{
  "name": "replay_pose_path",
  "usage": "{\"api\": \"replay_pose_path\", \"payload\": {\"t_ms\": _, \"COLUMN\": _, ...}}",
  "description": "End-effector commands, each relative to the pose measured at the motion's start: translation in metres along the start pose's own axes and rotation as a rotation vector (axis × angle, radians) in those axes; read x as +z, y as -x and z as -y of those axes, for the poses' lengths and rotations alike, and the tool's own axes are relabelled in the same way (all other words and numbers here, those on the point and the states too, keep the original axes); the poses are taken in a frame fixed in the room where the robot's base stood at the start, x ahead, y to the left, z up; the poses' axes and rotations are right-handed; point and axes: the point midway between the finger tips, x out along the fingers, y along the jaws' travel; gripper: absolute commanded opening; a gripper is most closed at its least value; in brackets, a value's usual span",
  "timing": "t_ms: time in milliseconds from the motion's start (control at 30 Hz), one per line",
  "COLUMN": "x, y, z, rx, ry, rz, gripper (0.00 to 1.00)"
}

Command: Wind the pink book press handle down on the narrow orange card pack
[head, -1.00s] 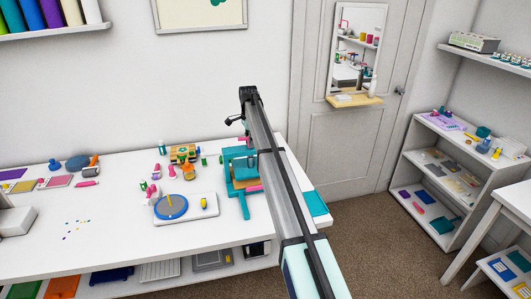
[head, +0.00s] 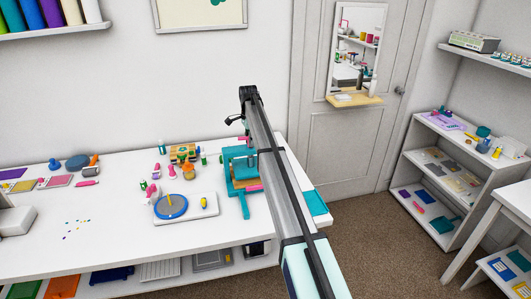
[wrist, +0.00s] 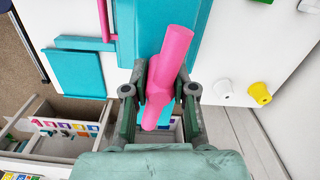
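The teal book press (head: 240,158) stands near the right end of the white table in the head view, partly behind my arm. Orange-tan material (head: 245,173) shows inside its frame; I cannot tell whether this is the narrow card pack. In the wrist view the pink handle (wrist: 174,50) lies between the two fingers of my gripper (wrist: 160,88), beside the teal press body (wrist: 196,22). Both fingers sit close against the handle and appear shut on it. The card pack cannot be made out in the wrist view.
A teal slab (head: 314,202) lies at the table's right end. A white board with a blue disc (head: 171,207) and several small bottles stand left of the press. A pink rod (wrist: 104,20) and yellow knob (wrist: 260,93) flank the press in the wrist view.

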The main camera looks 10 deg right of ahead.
Motion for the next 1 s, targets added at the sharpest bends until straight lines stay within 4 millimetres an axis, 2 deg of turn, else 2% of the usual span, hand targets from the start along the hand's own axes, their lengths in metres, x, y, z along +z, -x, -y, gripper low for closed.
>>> {"api": "replay_pose_path", "payload": {"t_ms": 467, "x": 0.0, "y": 0.005, "z": 0.0, "rx": 0.0, "ry": 0.0, "rz": 0.0, "gripper": 0.34}}
{"api": "replay_pose_path", "payload": {"t_ms": 1000, "x": 0.0, "y": 0.044, "z": 0.0, "rx": -0.001, "ry": 0.0, "rz": 0.0, "gripper": 0.34}}
